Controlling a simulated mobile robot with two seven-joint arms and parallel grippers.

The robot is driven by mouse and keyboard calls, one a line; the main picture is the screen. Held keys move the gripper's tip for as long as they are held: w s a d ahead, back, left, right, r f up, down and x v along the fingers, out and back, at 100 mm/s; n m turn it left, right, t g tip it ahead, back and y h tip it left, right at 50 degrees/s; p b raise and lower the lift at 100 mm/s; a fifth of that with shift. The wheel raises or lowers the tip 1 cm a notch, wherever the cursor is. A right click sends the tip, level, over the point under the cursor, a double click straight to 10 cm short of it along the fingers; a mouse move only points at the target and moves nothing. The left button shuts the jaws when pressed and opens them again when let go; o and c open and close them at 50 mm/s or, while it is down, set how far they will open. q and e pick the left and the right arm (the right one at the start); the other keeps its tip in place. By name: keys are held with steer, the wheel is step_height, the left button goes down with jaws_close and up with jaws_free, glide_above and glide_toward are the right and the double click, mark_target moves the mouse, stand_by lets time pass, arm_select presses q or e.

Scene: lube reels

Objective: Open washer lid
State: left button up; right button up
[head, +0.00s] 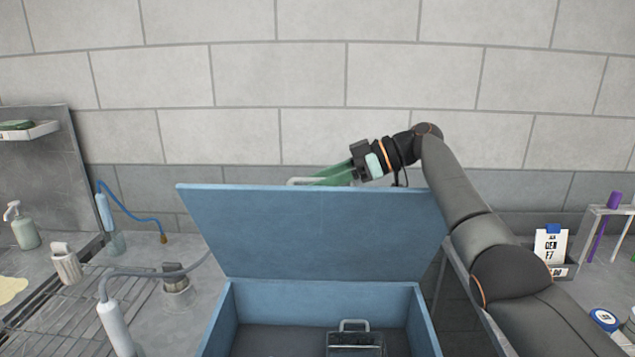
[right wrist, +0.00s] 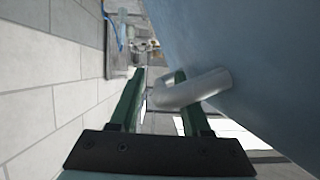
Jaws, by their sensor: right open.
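The blue washer lid (head: 318,235) stands raised, tilted up from the blue washer box (head: 222,310), whose dark inside shows. The lid's handle (head: 303,181) shows just above its top edge. My right gripper (head: 330,177) is at that edge beside the handle, its green fingers partly hidden behind the lid. In the right wrist view the silver handle (right wrist: 205,89) crosses one finger and reaches into the gap between the open fingers (right wrist: 158,85). I cannot tell whether they touch it. My left gripper is not in view.
A dark basket with a light handle (head: 354,343) sits inside the washer. At right is a rack (head: 606,220). A block wall (head: 300,80) stands behind.

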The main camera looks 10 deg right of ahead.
steer(key=v, duration=1.2)
steer(key=shift+d, duration=0.25)
steer(key=shift+s, duration=0.15)
